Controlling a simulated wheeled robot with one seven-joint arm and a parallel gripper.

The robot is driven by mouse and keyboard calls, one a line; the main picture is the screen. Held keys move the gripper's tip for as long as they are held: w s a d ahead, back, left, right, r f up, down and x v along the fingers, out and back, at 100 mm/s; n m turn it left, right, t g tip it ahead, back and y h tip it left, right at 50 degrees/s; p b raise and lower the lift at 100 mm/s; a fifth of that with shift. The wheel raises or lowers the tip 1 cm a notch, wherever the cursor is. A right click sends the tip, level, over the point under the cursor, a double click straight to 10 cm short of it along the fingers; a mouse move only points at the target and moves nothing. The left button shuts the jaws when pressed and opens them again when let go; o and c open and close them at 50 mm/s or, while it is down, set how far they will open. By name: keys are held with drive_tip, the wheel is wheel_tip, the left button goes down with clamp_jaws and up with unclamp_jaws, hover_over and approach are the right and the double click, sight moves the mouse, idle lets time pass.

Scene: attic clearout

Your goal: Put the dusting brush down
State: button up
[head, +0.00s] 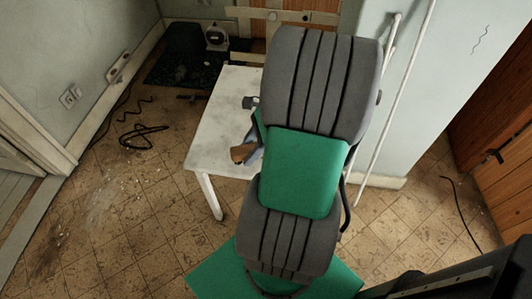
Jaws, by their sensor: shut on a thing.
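A small brown piece, which looks like part of the dusting brush (239,153), shows at the left side of my arm, over the front part of the white table (222,112). My gripper (252,156) is mostly hidden behind my own arm. Only a grey-blue part of it shows, right beside the brown piece, and it is shut on the brush. The rest of the brush is hidden. I cannot tell whether the brush touches the tabletop.
A small dark object (250,102) is on the table by my arm. The tabletop's left part is bare. A dark mat (181,72) with a round-faced item (216,37) lies behind. A black cable (141,135) lies on the floor. A white pipe (397,100) stands at right.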

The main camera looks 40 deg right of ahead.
drive_tip(key=f+m, duration=0.1)
drive_tip(key=s+d+f+m+t+h, duration=0.1)
drive_tip(key=m, duration=0.2)
drive_tip(key=shift+s+d+f+m+t+h+b, duration=0.25)
drive_tip(key=shift+d+f+m+t+h+b, duration=0.05)
drive_tip(key=shift+d+f+m+t+b, duration=0.1)
drive_tip(key=w+d+f, duration=0.2)
drive_tip(key=d+f, duration=0.1)
drive_tip(key=w+d+f+b, duration=0.1)
drive_tip(key=w+d+f, duration=0.2)
drive_tip(key=d, duration=0.1)
drive_tip(key=w+d+f+b, duration=0.1)
drive_tip(key=w+d+f, duration=0.2)
drive_tip(key=shift+d+f, duration=0.15)
wheel_tip(320, 180, down, 4)
drive_tip(key=shift+w+d+r+b, duration=0.1)
drive_tip(key=shift+r+b, duration=0.15)
drive_tip(key=shift+b, duration=0.05)
drive_tip(key=shift+r, duration=0.1)
drive_tip(key=o, duration=1.2)
